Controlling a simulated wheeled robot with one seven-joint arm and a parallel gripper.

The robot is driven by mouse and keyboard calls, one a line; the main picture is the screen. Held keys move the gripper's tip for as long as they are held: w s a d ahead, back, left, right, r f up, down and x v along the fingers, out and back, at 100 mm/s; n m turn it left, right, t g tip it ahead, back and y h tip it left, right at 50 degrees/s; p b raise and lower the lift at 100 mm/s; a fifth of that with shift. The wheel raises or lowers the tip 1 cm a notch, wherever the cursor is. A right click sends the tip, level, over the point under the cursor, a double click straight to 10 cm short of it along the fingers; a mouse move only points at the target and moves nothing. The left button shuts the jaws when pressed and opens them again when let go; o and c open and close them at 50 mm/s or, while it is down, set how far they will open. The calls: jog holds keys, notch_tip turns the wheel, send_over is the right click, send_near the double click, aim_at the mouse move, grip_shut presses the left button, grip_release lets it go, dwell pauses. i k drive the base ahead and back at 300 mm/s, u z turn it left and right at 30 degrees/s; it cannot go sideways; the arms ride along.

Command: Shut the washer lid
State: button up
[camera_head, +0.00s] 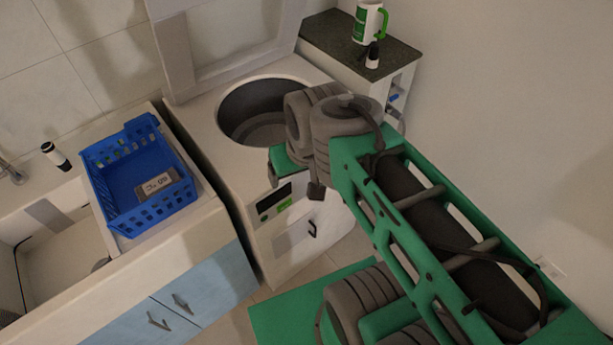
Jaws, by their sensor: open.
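The white washer (212,172) stands in the middle, with its round drum opening (250,112) uncovered. Its lid (235,75) is raised at the back, and its upper part is cut off by the top of the picture. My gripper (295,185) is at the front right of the washer top, above the control panel (275,200). It is open and apart from the lid, with nothing seen between its fingers. My wrist hides the right edge of the drum opening.
A blue basket (135,170) holding a labelled item stands on the counter (190,235) at left, near a small bottle (56,156) and a sink. A dark-topped cabinet (345,45) at right holds a mug (369,22) and a small bottle (372,57).

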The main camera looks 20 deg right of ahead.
aim_at(167, 18)
jog(key=z, duration=0.15)
jog(key=i, duration=0.45)
jog(key=u, duration=0.95)
jog(key=k, duration=0.45)
jog(key=z, duration=1.05)
jog(key=i, duration=0.5)
jog(key=u, duration=0.05)
